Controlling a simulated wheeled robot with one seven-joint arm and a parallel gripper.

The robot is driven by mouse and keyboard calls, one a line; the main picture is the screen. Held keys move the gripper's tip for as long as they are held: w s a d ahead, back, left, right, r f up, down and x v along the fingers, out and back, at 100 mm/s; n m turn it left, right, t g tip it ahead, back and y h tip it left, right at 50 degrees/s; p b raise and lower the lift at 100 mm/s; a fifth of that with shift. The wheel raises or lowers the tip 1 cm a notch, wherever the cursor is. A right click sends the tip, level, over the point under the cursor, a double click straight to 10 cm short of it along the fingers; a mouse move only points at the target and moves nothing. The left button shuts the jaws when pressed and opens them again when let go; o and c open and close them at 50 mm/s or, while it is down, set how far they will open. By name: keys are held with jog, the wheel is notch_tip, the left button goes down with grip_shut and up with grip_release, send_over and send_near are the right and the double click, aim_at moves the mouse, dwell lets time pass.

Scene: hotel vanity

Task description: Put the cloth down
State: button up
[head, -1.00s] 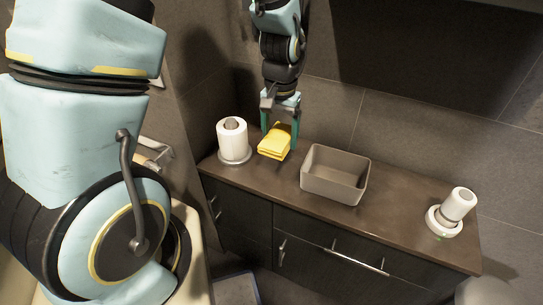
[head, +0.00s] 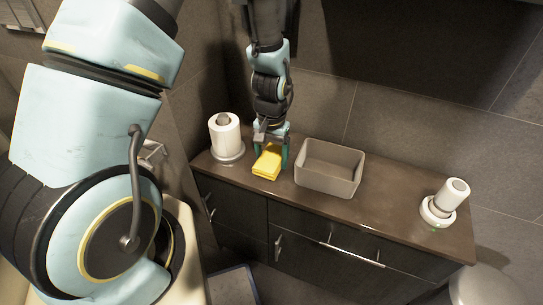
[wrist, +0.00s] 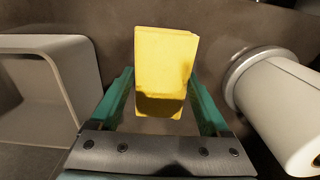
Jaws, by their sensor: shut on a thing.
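The cloth (head: 267,162) is a yellow folded pad, between the paper roll and the grey bin on the dark countertop. It also shows in the wrist view (wrist: 165,62), between the green fingers. My gripper (head: 272,150) points down and is shut on the cloth; it also shows in the wrist view (wrist: 163,100). The cloth is at or very close to the counter surface; I cannot tell whether its underside touches. Part of the cloth is hidden behind a finger in the head view.
A white paper roll on a holder (head: 226,137) stands just left of the cloth. An open grey bin (head: 330,184) stands just right. A white cup-like item on a round base (head: 445,202) is at the right end. The counter (head: 395,217) between bin and that item is clear.

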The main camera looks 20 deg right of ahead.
aim_at(271, 158)
jog(key=shift+f+b, duration=0.3)
jog(key=shift+f, duration=0.1)
jog(key=o, duration=1.3)
jog(key=shift+s, duration=0.1)
jog(key=shift+r+p, duration=0.35)
jog(key=shift+r, duration=0.05)
notch_tip(271, 158, up, 12)
jog(key=a+r+n, duration=0.3)
jog(key=a+r, duration=0.1)
jog(key=a, duration=0.8)
jog(key=w+a+r+n+t, duration=0.1)
jog(key=a+r+n, duration=0.3)
jog(key=a, duration=0.9)
jog(key=shift+w+t, duration=0.25)
jog(key=shift+t, duration=0.05)
jog(key=shift+a, duration=0.1)
